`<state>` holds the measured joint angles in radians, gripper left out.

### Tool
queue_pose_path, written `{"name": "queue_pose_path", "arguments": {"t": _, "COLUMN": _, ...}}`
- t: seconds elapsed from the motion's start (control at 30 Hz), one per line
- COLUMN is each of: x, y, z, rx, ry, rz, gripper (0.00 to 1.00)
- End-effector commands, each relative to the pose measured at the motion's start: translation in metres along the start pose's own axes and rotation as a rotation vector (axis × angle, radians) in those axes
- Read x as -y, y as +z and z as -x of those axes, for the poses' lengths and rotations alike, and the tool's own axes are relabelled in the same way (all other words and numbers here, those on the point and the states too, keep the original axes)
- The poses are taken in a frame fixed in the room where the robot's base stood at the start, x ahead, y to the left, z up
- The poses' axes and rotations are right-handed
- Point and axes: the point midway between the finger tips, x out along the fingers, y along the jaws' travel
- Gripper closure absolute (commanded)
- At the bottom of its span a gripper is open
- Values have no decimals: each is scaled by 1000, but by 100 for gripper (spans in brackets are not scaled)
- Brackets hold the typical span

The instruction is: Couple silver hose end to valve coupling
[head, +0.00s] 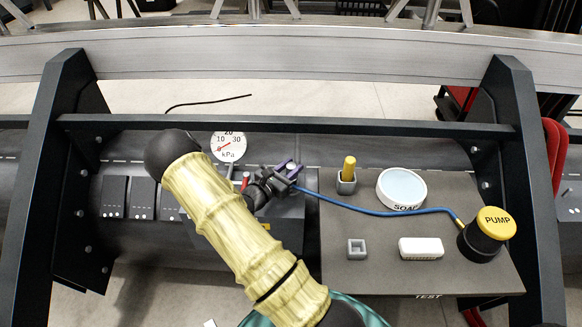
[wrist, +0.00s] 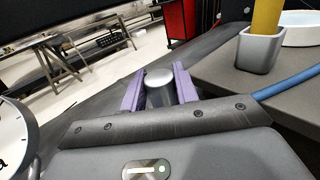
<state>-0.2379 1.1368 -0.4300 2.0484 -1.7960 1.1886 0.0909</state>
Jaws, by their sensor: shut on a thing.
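My gripper (head: 288,171) has purple fingers and is above the dark block left of the grey test board. In the wrist view its fingers (wrist: 160,90) are shut on the silver hose end (wrist: 159,86), a short bright cylinder standing between them. The blue hose (head: 375,211) runs from the yellow-topped pump (head: 488,233) to the gripper; part of it shows at the right of the wrist view (wrist: 288,83). I cannot make out the valve coupling; my arm and gripper cover part of the block. Whether the hose end touches anything is hidden.
A kPa gauge (head: 229,146) stands left of my gripper, with a small red part (head: 246,179) below it. The grey board (head: 345,285) holds a yellow stick in a cup (head: 347,183), a soap dish (head: 401,188), a white block (head: 421,248) and an empty square holder (head: 357,249).

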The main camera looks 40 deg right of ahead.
Motion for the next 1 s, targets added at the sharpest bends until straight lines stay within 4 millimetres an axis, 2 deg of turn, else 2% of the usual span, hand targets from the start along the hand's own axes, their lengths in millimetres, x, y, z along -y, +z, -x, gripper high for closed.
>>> {"name": "queue_pose_path", "arguments": {"t": 0.97, "x": 1, "y": -20, "z": -1, "rx": 1, "ry": -2, "rz": 0, "gripper": 95}}
{"name": "queue_pose_path", "arguments": {"t": 1.0, "x": 1, "y": -19, "z": -1, "rx": 1, "ry": -2, "rz": 0, "gripper": 62}}
